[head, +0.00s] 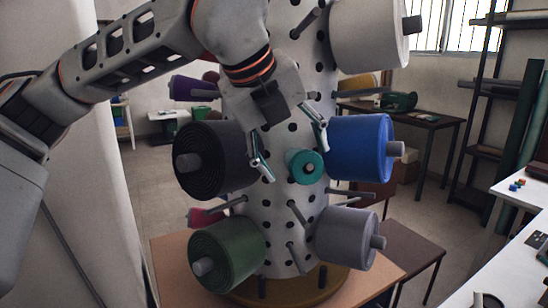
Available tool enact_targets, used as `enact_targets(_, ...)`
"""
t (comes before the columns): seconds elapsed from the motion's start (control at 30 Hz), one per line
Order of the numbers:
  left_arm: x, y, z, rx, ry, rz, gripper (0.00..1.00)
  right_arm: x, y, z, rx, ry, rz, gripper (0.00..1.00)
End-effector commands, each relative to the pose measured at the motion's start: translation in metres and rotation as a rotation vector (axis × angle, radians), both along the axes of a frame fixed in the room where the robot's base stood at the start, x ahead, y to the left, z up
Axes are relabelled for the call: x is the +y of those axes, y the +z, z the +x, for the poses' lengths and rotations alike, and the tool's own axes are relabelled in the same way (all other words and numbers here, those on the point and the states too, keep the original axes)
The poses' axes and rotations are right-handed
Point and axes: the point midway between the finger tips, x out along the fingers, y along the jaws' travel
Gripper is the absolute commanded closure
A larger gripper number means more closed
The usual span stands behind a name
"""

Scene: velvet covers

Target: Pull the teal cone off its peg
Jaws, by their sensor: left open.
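The teal cone (303,173) sits on its peg on the front of the white column (290,215), facing me; the peg's end shows at its middle. My left gripper (291,157) comes down from the upper left, just above and left of the cone. Its two fingers are apart, one on the left over the edge of the black roll and one on the right by the blue roll. Nothing shows between the fingers. Whether a finger touches the cone I cannot tell. My right gripper does not show.
A black roll (213,165) and a blue roll (359,147) flank the cone closely. A green roll (230,255) and a grey roll (343,237) sit below. Bare pegs (297,215) stick out of the column. A wooden table (182,270) carries the column; a white counter (505,262) is at right.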

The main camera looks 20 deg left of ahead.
Motion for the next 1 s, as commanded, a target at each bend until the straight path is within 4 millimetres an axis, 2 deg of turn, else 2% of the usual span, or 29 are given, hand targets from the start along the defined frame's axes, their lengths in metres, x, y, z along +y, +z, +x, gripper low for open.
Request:
enact_targets(0.1,-0.006,-0.001,0.02,0.002,-0.001,0.001,0.35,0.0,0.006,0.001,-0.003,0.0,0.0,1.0)
enact_targets(0.3,-0.009,-0.028,0.035,0.002,-0.002,0.001,0.35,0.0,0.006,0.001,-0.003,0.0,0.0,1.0)
enact_targets(0.5,-0.011,-0.04,0.043,0.001,0.0,0.0,0.35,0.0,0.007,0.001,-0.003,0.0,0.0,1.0)
enact_targets(0.83,-0.012,-0.042,0.045,0.001,0.0,0.0,0.35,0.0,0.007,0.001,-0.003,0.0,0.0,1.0)
enact_targets(1.0,-0.012,-0.042,0.044,0.001,0.0,0.0,0.78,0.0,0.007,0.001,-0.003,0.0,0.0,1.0)
